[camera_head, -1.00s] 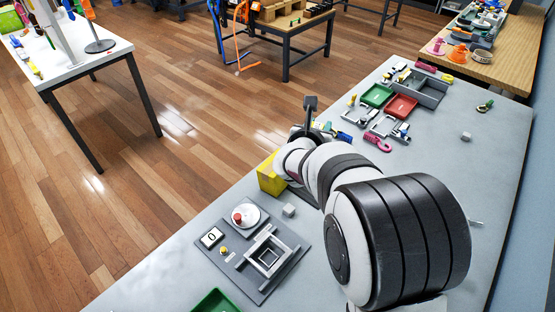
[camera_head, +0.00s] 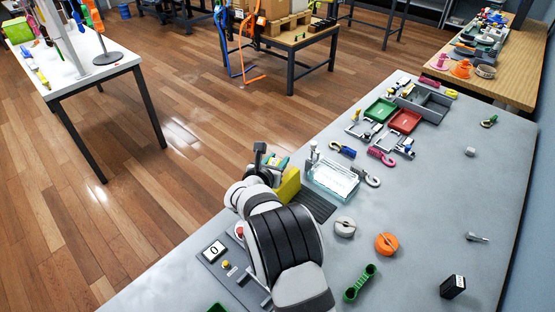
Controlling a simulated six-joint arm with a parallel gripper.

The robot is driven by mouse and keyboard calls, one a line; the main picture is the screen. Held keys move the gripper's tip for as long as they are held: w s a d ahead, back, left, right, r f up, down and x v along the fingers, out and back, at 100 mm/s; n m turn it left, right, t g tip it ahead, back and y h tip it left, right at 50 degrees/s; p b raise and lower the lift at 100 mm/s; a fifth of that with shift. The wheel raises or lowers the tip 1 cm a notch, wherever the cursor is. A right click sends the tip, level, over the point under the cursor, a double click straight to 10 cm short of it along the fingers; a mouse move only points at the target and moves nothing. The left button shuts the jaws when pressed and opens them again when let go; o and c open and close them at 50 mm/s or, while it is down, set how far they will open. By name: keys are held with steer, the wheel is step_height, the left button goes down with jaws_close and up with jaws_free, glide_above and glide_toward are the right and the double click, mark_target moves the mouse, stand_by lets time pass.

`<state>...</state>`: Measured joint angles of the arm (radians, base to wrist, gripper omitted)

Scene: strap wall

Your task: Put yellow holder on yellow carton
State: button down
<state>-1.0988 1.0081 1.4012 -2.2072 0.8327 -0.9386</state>
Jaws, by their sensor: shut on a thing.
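The yellow carton (camera_head: 289,187) stands upright on the grey bench near its left edge, just behind my arm, which hides part of it. My gripper (camera_head: 262,162) is beside the carton's upper left, dark and seen from behind. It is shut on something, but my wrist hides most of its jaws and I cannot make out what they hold. A small teal and yellow patch shows between the gripper and the carton; I cannot tell whether it is a held thing or the carton's top. I cannot pick out the yellow holder for certain.
A clear glassy box (camera_head: 333,180) stands right of the carton, near a dark ribbed mat (camera_head: 317,207). Grey (camera_head: 345,226) and orange (camera_head: 386,243) round pieces and a green bone-shaped piece (camera_head: 360,283) lie nearer. Green (camera_head: 381,109) and red (camera_head: 404,121) trays are farther back.

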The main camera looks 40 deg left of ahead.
steer(key=shift+f, duration=0.25)
steer(key=shift+f, duration=0.15)
steer(key=c, duration=0.5)
jaws_free()
